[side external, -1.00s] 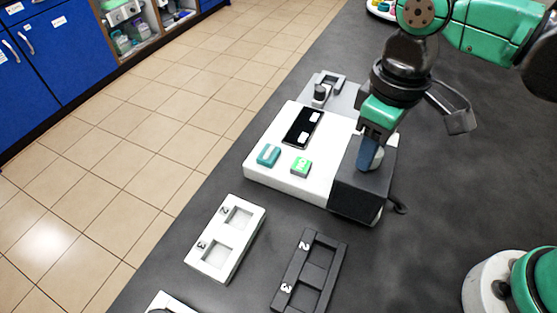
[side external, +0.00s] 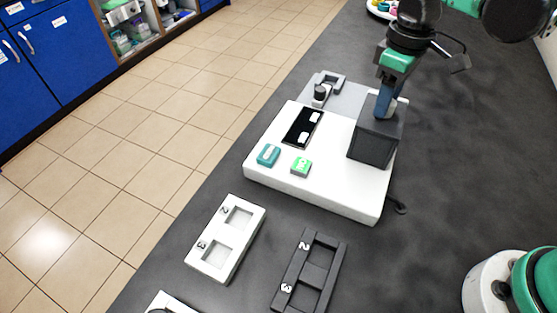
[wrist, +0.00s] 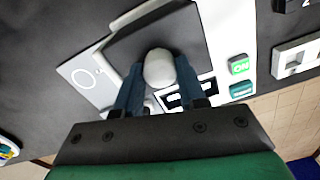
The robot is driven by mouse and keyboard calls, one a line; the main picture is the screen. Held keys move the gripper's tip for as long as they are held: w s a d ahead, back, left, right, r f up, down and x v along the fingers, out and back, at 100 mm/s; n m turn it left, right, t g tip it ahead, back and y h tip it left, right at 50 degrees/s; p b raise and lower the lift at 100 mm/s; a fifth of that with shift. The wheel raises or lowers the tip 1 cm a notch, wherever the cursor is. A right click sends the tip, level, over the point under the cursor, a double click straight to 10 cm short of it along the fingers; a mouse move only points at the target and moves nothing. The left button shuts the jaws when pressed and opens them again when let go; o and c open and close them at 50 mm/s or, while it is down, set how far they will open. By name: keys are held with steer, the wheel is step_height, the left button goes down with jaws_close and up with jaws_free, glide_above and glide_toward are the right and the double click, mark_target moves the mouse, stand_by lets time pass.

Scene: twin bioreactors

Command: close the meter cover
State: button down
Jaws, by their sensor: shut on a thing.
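My gripper (side external: 386,108) points down at the right of the white bioreactor unit (side external: 335,186). Its blue fingers are shut on a pale round knob on top of a dark grey cover (side external: 374,146). The wrist view shows the knob (wrist: 158,68) between the two fingers (wrist: 160,80), with the dark cover (wrist: 185,32) behind it. The cover sits toward the back right of the unit and leaves the white front right corner bare. What lies beneath the cover is hidden. A black panel (side external: 297,139) with two white displays is left of the cover.
A teal button (side external: 268,155) and a green button (side external: 301,166) are at the unit's front left. A grey plate with a dark knob (side external: 320,93) is behind. A white tray (side external: 212,267) and a dark tray (side external: 333,291) lie in front. The table at right is mostly clear.

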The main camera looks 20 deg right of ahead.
steer(key=shift+w+d, duration=0.15)
steer(key=shift+w, duration=0.05)
steer(key=c, duration=0.5)
jaws_free()
steer(key=shift+r, duration=2.85)
steer(key=shift+s, duration=0.1)
